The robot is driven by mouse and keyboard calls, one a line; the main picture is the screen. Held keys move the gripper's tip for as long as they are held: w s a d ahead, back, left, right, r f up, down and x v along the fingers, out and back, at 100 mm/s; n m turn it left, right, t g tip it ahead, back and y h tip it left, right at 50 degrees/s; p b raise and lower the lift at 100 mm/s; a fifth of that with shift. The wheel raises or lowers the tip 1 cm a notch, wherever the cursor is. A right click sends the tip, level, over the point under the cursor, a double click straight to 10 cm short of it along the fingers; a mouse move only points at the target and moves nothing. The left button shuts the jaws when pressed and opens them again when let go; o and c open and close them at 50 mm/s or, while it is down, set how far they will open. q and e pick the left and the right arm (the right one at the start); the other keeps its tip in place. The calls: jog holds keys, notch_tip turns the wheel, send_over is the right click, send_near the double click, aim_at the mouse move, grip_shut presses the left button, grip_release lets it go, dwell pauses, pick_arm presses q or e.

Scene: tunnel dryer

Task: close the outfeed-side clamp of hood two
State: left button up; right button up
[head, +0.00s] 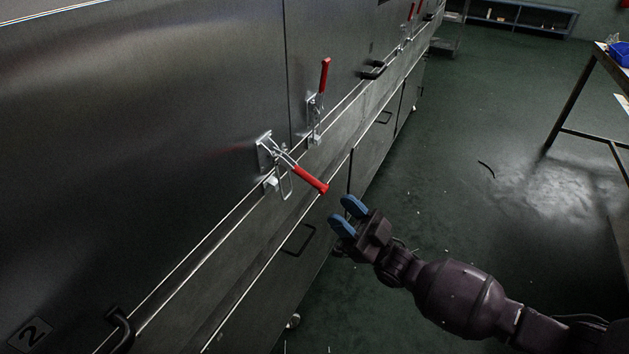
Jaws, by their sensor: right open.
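Hood two (150,130) is the large dark metal panel at left, with a "2" plate (30,334) at its lower left. Near its right end sits a toggle clamp (266,155) with a red handle (311,180). The handle sticks out from the panel, slanting down and to the right. A wire loop hangs below the clamp by a small catch (271,183); I cannot tell whether it is hooked. My right gripper (347,215), with blue fingertips, is open and empty. It is just right of and below the handle's end, apart from it. My left gripper is not in view.
Beyond the seam, the neighbouring hood has a clamp with an upright red handle (324,75) and a black grip (373,69). Another black grip (122,328) is at lower left. A table (577,98) stands at right. The green floor (460,150) between is mostly clear.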

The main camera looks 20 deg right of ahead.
aim_at(323, 191)
jog(key=x, duration=0.8)
jog(key=shift+w+a+r, duration=0.1)
jog(key=shift+r, duration=0.05)
grip_shut()
